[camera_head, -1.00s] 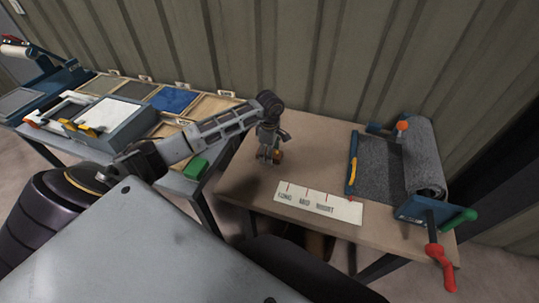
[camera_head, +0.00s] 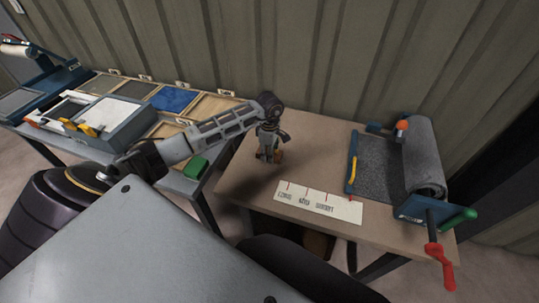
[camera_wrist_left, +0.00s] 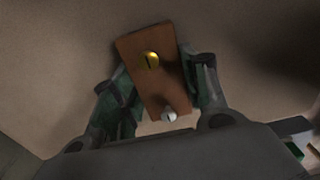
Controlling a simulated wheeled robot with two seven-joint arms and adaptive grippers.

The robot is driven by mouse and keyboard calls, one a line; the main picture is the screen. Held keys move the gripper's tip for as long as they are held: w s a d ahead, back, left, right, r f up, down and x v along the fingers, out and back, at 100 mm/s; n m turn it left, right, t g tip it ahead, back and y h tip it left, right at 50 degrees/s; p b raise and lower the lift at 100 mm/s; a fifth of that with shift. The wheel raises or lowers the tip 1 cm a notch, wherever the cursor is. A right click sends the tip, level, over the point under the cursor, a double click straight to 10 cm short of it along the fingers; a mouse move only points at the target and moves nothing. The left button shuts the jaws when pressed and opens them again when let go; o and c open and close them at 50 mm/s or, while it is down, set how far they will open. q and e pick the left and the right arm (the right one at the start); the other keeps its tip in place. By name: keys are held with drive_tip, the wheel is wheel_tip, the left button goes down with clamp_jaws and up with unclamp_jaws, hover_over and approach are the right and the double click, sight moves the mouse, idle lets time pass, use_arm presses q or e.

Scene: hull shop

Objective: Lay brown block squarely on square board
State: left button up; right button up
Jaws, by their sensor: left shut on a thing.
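My left gripper (camera_head: 268,156) is over the left part of the brown table (camera_head: 315,155), pointing down. It is shut on a brown block (camera_wrist_left: 167,85). In the left wrist view the block is a flat, tilted rectangle between the two fingers, with a yellow round head and a pale round head on its face. In the head view only a little of the block shows at the fingertips. I cannot tell whether it touches the table. I cannot make out which thing is the square board. My right gripper is not in view.
A white strip (camera_head: 320,203) with red marks lies at the table's front. A blue-framed roller machine (camera_head: 400,170) with grey felt and a red handle fills the right. On the left bench are framed panels (camera_head: 172,99), a grey-blue box (camera_head: 110,125) and a green block (camera_head: 194,167).

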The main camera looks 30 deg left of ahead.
use_arm(q)
drive_tip(key=shift+r, duration=0.15)
drive_tip(key=shift+c, duration=0.2)
drive_tip(key=shift+r, duration=0.6)
wheel_tip(320, 180, up, 7)
drive_tip(key=shift+f+b, duration=0.15)
drive_tip(key=shift+b, duration=0.15)
drive_tip(key=shift+r, duration=0.9)
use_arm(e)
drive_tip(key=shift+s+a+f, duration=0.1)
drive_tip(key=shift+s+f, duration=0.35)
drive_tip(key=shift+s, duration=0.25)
use_arm(q)
drive_tip(key=shift+w+r, duration=0.1)
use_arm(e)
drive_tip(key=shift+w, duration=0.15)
